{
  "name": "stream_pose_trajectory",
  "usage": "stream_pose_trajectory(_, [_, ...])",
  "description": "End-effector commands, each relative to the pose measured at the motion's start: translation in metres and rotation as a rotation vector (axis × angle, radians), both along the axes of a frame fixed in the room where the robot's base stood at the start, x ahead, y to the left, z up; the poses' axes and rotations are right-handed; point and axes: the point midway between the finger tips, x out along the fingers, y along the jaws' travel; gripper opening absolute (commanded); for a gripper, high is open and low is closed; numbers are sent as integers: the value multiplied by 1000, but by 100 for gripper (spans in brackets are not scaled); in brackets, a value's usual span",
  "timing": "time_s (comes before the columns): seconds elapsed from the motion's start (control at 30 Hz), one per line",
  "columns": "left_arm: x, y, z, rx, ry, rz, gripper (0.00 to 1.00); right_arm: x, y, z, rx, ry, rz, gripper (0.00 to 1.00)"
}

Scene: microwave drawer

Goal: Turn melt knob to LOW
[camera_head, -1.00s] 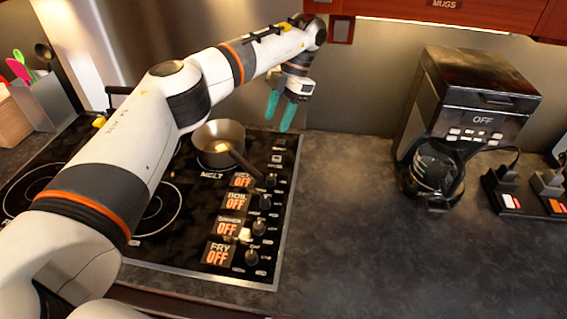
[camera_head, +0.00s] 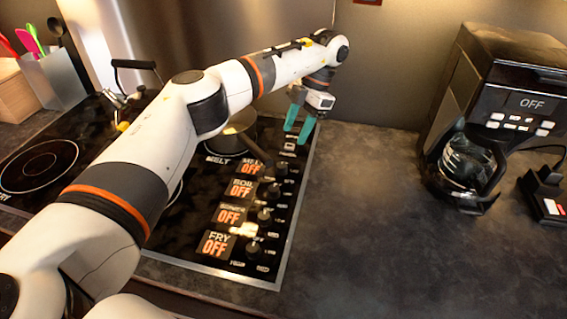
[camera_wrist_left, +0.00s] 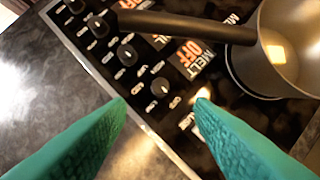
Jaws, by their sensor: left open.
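The melt knob (camera_wrist_left: 160,88) is a small dark round knob beside the MELT display (camera_wrist_left: 188,57), which reads OFF. In the head view the melt knob (camera_head: 281,169) is at the far end of the knob row. My left gripper (camera_head: 296,133) is open and empty, with teal fingers pointing down, apart from the knob. In the left wrist view its fingertips (camera_wrist_left: 161,98) are spread, and the knob shows between and slightly beyond them. My right gripper is not in view.
A saucepan (camera_wrist_left: 285,45) stands on the melt burner, its dark handle (camera_wrist_left: 185,27) reaching across the panel near the knobs. The boil knob (camera_wrist_left: 127,55) is next to the melt knob. A coffee maker (camera_head: 495,95) and carafe (camera_head: 466,165) stand right. The counter between (camera_head: 365,200) is clear.

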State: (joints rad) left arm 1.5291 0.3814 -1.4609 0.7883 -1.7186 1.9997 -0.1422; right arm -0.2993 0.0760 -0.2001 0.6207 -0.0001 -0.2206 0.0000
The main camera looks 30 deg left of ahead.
Motion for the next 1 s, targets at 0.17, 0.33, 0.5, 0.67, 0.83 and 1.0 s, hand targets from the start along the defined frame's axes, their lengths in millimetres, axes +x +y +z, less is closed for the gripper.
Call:
stream_pose_trajectory(0.17, [-13, 8, -31, 0, 5, 0, 48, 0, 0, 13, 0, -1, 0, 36])
stream_pose_trajectory(0.33, [-24, 15, -61, 2, 4, 1, 48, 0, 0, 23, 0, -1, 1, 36])
stream_pose_trajectory(0.5, [-31, 18, -83, 1, 3, 1, 48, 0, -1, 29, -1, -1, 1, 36])
stream_pose_trajectory(0.67, [-34, 20, -92, 0, 1, 1, 48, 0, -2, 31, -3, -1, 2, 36])
stream_pose_trajectory(0.83, [-34, 20, -94, 0, 0, 1, 48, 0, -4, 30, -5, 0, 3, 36])
stream_pose_trajectory(1.0, [-34, 20, -94, 0, 0, 1, 37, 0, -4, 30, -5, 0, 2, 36])
